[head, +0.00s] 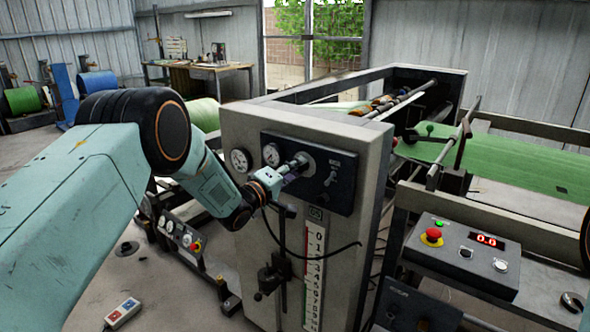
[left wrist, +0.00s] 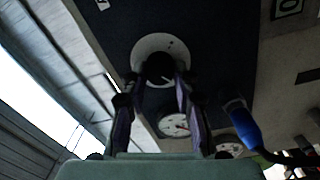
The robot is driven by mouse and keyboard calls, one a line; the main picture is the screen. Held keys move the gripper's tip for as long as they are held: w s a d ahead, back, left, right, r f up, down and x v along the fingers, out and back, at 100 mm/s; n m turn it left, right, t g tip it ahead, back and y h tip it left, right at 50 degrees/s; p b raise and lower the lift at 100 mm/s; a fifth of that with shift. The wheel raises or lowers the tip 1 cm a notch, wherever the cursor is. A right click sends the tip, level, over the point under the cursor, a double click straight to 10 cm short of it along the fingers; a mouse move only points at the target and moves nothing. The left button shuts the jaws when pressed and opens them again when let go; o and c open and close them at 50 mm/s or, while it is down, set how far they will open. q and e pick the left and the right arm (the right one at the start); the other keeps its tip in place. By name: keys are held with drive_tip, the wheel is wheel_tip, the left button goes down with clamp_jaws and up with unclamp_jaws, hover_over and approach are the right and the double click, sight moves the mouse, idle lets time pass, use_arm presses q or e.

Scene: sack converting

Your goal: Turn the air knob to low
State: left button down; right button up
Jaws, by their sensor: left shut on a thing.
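The air knob (left wrist: 159,67) is a dark round knob with a pale pointer mark, on a white disc (left wrist: 148,45) on a dark panel. In the left wrist view my left gripper (left wrist: 158,80) has one finger on each side of the knob and is shut on it. In the head view my left gripper (head: 298,164) reaches the dark panel (head: 337,187) on the grey machine cabinet from the left. There the gripper mostly hides the knob, and the disc's labels are too small to read. My right gripper is not in view.
Two round gauges (head: 240,160) (head: 271,154) sit left of the knob. A small lever (head: 331,178) is to its right. A black cable and a vertical number scale (head: 314,275) are below. A control box (head: 462,254) with a red button stands at the right.

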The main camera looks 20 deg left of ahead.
use_arm(q)
drive_tip(key=shift+f+n, duration=0.25)
drive_tip(key=shift+n, duration=0.35)
drive_tip(key=c, duration=1.4)
unclamp_jaws()
drive_tip(key=shift+s, duration=0.1)
drive_tip(key=o, duration=0.4)
drive_tip(key=shift+r, duration=0.15)
drive_tip(key=v, duration=1.2)
